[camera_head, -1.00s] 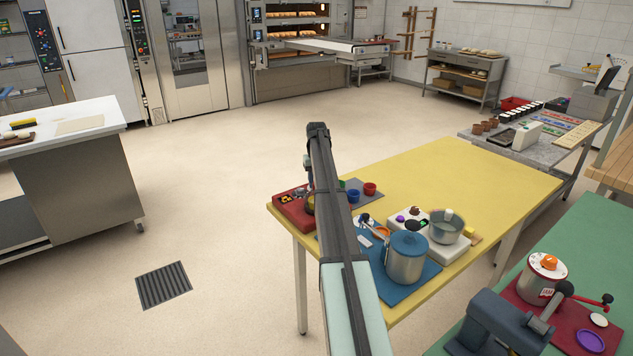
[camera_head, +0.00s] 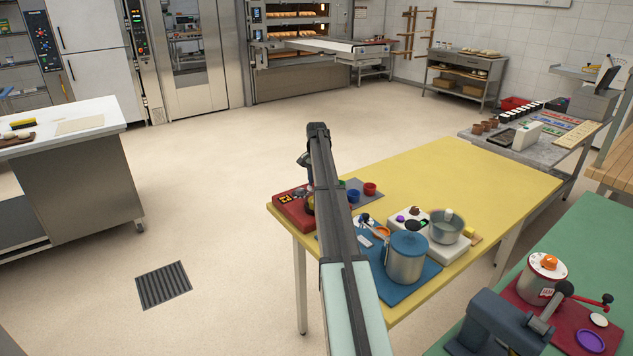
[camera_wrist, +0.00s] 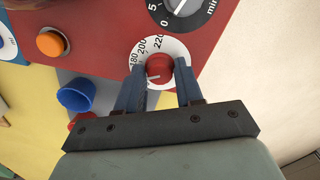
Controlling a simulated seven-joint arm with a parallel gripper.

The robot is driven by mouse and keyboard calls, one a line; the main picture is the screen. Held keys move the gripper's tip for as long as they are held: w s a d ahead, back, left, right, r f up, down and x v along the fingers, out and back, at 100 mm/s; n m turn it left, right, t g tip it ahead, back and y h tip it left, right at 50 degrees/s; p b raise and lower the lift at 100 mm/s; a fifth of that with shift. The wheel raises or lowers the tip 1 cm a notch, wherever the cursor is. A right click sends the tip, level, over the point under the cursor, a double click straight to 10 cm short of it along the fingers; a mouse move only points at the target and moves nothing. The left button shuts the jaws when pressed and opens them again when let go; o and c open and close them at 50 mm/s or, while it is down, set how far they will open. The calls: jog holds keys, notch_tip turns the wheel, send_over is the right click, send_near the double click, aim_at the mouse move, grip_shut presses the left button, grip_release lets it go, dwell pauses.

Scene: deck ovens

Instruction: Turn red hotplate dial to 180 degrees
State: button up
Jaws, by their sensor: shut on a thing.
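The red dial (camera_wrist: 159,66) sits on a white ring printed with 180, 200 and 220, on the red hotplate's panel (camera_wrist: 112,20) in the wrist view. My gripper (camera_wrist: 158,76) is shut on the red dial, one blue finger at each side. A short pale mark on the dial points to the lower left; the number it meets is hard to read. In the head view the red hotplate (camera_head: 289,209) stands at the yellow table's near left corner. My arm hides part of it, the red dial and my fingertips.
A black knob (camera_wrist: 181,6) with minute marks and an orange button (camera_wrist: 51,42) are on the same panel. A blue cup (camera_wrist: 75,95) stands close at left. On the yellow table (camera_head: 440,170), a lidded pot (camera_head: 407,262) stands right of my arm; the table's far part is clear.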

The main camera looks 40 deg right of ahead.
jog(key=m, duration=0.5)
jog(key=shift+m, duration=0.4)
dwell(0.4)
jog(key=o, duration=1)
jog(key=shift+r, duration=0.1)
notch_tip(320, 180, up, 14)
jog(key=shift+f, duration=0.2)
